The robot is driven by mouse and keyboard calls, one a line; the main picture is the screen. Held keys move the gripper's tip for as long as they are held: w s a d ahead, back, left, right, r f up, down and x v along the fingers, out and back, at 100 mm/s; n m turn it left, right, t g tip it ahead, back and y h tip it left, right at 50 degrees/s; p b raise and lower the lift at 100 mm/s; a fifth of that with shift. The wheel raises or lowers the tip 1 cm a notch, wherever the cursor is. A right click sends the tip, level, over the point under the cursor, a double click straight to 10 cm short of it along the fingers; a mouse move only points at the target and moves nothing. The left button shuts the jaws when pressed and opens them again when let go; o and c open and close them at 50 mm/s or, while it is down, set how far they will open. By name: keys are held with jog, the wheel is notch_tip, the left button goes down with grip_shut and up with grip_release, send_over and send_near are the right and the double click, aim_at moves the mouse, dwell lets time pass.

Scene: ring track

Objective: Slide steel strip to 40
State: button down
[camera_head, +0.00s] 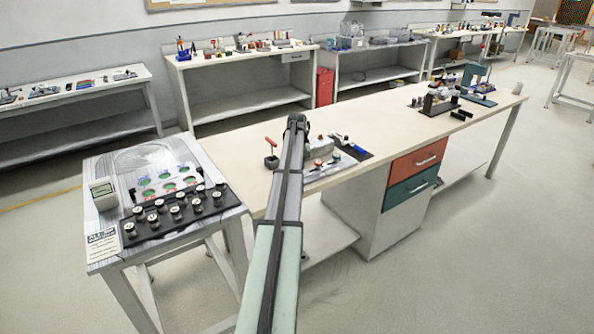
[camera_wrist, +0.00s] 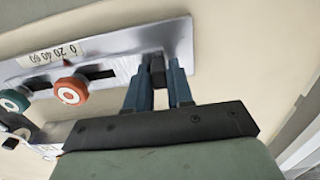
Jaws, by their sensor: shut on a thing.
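The light steel strip (camera_wrist: 118,47) runs across the upper wrist view, with a small printed scale (camera_wrist: 54,53) near its left part. A small red pointer mark sits by the scale; its exact reading is too small to tell. My gripper (camera_wrist: 157,72) is at the strip's right part, its two blue fingers shut on a dark block (camera_wrist: 157,68) there. In the head view my gripper (camera_head: 297,122) reaches over the workbench, and the arm covers part of the grey fixture (camera_head: 317,146) beneath it. What joins the block to the strip is hidden.
A red knob (camera_wrist: 71,90) and a teal knob (camera_wrist: 12,102) sit by dark slots left of my fingers. A red T-handle (camera_head: 271,156) stands left of the arm on the bench (camera_head: 375,130). A side table (camera_head: 222,222) with several dark-based knobs is at left.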

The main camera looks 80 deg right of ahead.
jog(key=shift+s+d, duration=0.75)
jog(key=shift+d, duration=0.1)
jog(key=c, duration=1.1)
grip_release()
jog(key=shift+a, duration=0.1)
jog(key=shift+r, duration=0.15)
notch_tip(320, 180, up, 14)
jog(key=shift+f, duration=0.2)
